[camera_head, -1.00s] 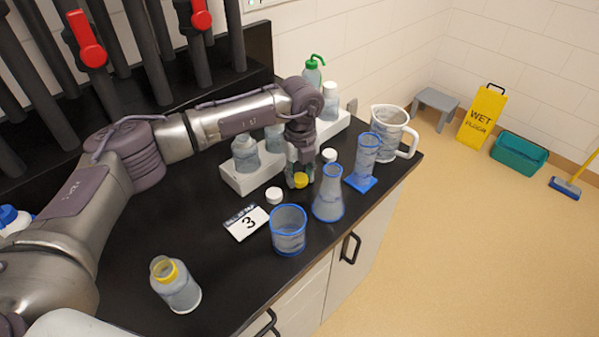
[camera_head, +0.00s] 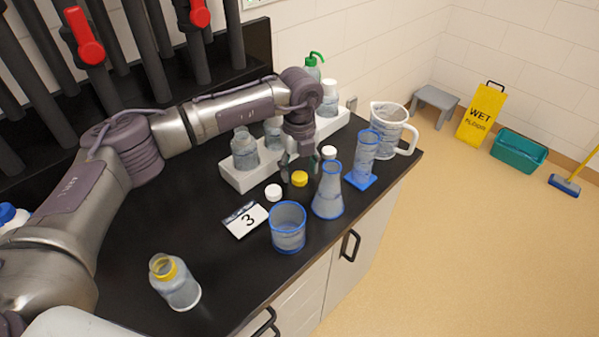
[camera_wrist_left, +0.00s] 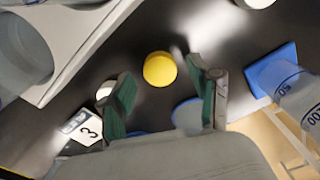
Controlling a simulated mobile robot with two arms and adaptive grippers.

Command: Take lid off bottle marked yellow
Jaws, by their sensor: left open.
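The bottle with a yellow neck ring (camera_head: 176,286) stands at the front left of the black counter, its mouth open with no lid on it. A yellow lid (camera_head: 299,179) lies on the counter behind the blue-rimmed beaker. My left gripper (camera_head: 299,164) is open and empty just above and behind the yellow lid. In the left wrist view the yellow lid (camera_wrist_left: 160,68) shows between the two spread green-padded fingers, apart from both. My right gripper is not in view.
A white lid (camera_head: 274,193) and a card marked 3 (camera_head: 245,220) lie nearby. The beaker (camera_head: 288,228), conical flask (camera_head: 328,192), blue-footed cylinder (camera_head: 365,158) and jug (camera_head: 391,128) stand to the right. A white rack (camera_head: 240,180) with bottles is behind. The counter's middle left is clear.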

